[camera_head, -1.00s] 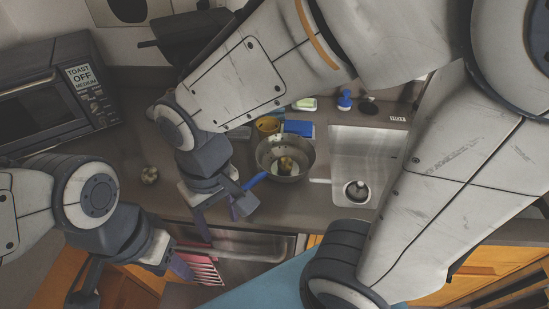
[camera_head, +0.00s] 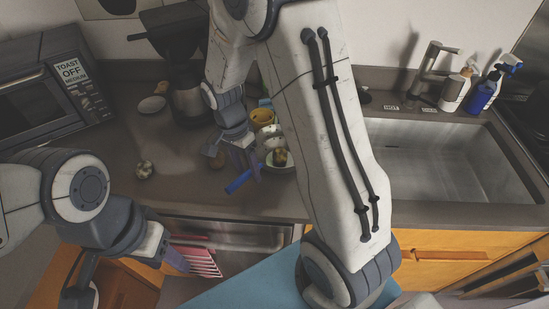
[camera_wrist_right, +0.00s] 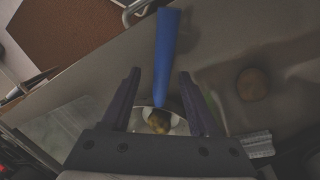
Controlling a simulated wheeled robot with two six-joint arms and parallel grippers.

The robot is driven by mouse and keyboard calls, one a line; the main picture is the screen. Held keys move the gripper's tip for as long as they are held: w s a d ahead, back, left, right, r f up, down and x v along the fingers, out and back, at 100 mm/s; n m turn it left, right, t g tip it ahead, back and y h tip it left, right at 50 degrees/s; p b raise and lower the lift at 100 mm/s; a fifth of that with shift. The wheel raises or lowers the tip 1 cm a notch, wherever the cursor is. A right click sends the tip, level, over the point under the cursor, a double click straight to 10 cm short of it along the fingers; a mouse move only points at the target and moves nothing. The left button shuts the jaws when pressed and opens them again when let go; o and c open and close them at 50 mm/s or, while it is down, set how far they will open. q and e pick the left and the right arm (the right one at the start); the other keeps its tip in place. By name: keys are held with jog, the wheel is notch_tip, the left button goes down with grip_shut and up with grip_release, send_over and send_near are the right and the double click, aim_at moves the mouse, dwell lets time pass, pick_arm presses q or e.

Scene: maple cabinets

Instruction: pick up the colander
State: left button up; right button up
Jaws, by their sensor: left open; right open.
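The colander is the metal bowl (camera_head: 274,141) on the counter, with a brown food item in or by it; my right arm hides its right side. A blue handle (camera_head: 238,182) reaches out from it to the lower left. My right gripper (camera_head: 246,164) is open and stands just above this handle. In the right wrist view the blue handle (camera_wrist_right: 165,55) runs down between the two open fingers, toward a pale bowl shape with a brown item. I cannot tell whether the fingers touch the handle. My left gripper (camera_head: 130,272) is open and empty, low at the left.
A toaster oven (camera_head: 45,95) and a coffee maker (camera_head: 185,75) stand at the back left. A yellow-brown bowl (camera_head: 262,115) is behind the colander. A potato-like item (camera_wrist_right: 252,83) and a round item (camera_head: 144,169) lie nearby. The sink (camera_head: 440,160) is right, with bottles behind.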

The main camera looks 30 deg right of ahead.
jog(key=shift+s+f+p, duration=0.2)
jog(key=shift+f+p, duration=0.05)
jog(key=shift+f, duration=0.95)
jog(key=shift+s+f+p, duration=0.2)
jog(key=shift+f+p, duration=0.05)
jog(key=shift+f, duration=0.9)
grip_shut()
jog(key=shift+r, duration=0.1)
